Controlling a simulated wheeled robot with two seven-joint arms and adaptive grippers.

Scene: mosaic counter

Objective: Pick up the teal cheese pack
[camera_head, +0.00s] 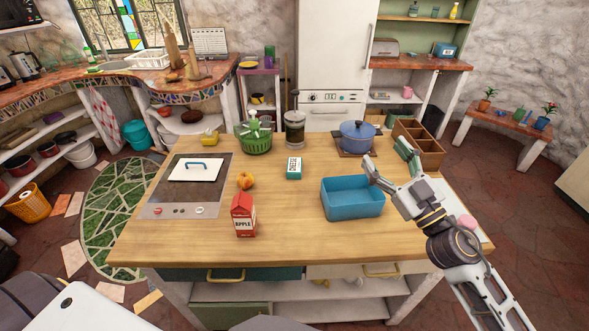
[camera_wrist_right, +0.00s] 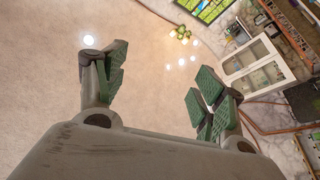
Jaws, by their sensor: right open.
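The teal cheese pack (camera_head: 294,168) is a small box with a white label, standing on the wooden counter near its middle. My right gripper (camera_head: 388,160) is open and empty, raised over the right side of the counter, to the right of the pack and well apart from it. In the right wrist view its green-padded fingers (camera_wrist_right: 160,85) are spread wide, with only the ceiling and far walls between and beyond them. The pack does not show in the right wrist view. My left gripper is in neither view.
A blue bin (camera_head: 353,205) stands between the pack and my right arm. A red apple carton (camera_head: 243,217), a peach-like fruit (camera_head: 245,180), a green spinner (camera_head: 255,142), a jar (camera_head: 295,128) and a blue pot (camera_head: 357,135) stand around the pack. The counter just in front of the pack is clear.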

